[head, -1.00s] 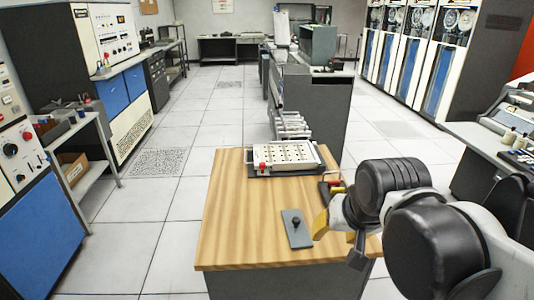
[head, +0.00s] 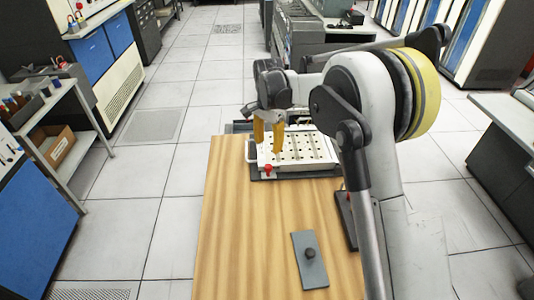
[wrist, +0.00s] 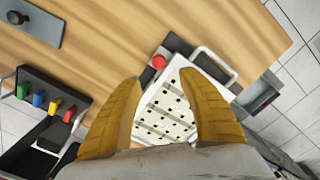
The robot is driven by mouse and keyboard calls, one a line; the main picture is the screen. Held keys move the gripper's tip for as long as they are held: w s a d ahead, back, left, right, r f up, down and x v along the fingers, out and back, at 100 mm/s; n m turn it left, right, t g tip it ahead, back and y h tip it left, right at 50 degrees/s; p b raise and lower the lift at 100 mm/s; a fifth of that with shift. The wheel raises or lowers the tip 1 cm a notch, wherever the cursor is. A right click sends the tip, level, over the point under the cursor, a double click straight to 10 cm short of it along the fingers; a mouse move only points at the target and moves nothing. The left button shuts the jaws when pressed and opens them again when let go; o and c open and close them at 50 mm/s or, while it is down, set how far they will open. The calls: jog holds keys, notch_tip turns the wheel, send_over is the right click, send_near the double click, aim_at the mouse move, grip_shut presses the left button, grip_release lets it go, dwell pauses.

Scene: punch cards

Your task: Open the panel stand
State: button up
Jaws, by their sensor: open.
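The panel stand (head: 296,153) sits at the far end of the wooden table, a white perforated panel on a dark base. A red knob (head: 267,169) is at its near left corner, and a pale bar handle (head: 251,150) is along its left side. The panel lies flat. In the wrist view the panel (wrist: 165,112), the red knob (wrist: 158,62) and the handle (wrist: 218,62) show beyond the fingers. My gripper (head: 268,140) is open, with yellow fingers pointing down over the panel's left part. Nothing is between the fingers.
A grey plate with a black knob (head: 309,254) lies on the wooden table (head: 245,235). A dark holder with colored pegs (wrist: 48,100) is by the table's right edge.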

aim_at(268, 166)
jog(key=f+b, duration=0.2)
jog(key=f, duration=0.3)
jog(key=f+b, duration=0.1)
jog(key=f, duration=0.4)
jog(key=shift+s+f+b, duration=0.2)
jog(key=shift+f+b, duration=0.15)
grip_shut()
